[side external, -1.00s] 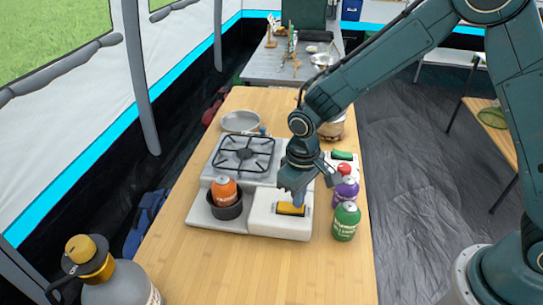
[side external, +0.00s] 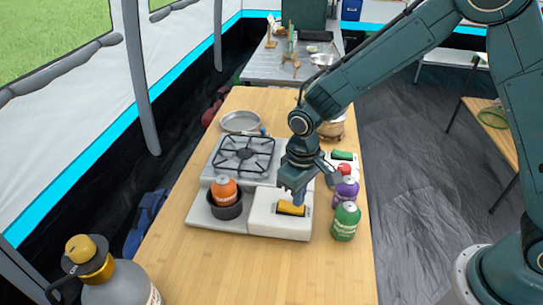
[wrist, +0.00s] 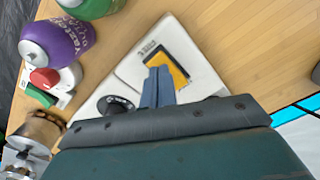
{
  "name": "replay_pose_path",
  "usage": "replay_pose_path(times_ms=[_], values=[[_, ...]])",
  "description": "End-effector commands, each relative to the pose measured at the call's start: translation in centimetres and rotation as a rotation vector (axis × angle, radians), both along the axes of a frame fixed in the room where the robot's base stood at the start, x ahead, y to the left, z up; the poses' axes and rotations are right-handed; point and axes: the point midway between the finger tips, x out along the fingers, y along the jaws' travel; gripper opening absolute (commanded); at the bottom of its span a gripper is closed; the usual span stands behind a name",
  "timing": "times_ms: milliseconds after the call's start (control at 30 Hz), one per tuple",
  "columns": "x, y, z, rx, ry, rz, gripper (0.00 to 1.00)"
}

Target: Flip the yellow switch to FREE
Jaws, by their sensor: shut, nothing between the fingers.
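The yellow switch (side external: 291,208) is a rocker set in a dark recess on the white front block of the stove unit (side external: 262,222). In the wrist view the yellow switch (wrist: 177,70) shows just beyond my fingertips, with small lettering beside it too small to read. My gripper (side external: 298,202) is shut and empty, pointing down at the switch. In the wrist view my gripper (wrist: 158,72) has its blue fingers together over the near part of the switch. I cannot tell for certain whether the tips touch it.
A black knob (wrist: 115,106) sits near the fingers. An orange canister (side external: 223,188) stands in a black cup left of the switch. Green (side external: 346,222) and purple (side external: 347,191) canisters stand to the right. A red button (wrist: 44,78) is nearby.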

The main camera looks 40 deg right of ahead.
Motion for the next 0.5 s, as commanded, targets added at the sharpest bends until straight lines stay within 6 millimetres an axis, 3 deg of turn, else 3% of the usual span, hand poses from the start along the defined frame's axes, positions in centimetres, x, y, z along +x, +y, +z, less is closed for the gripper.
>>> replay_pose_path(times_ms=[500], values=[[0.1,0.0,3.0,0.001,-0.003,0.0,0.0]])
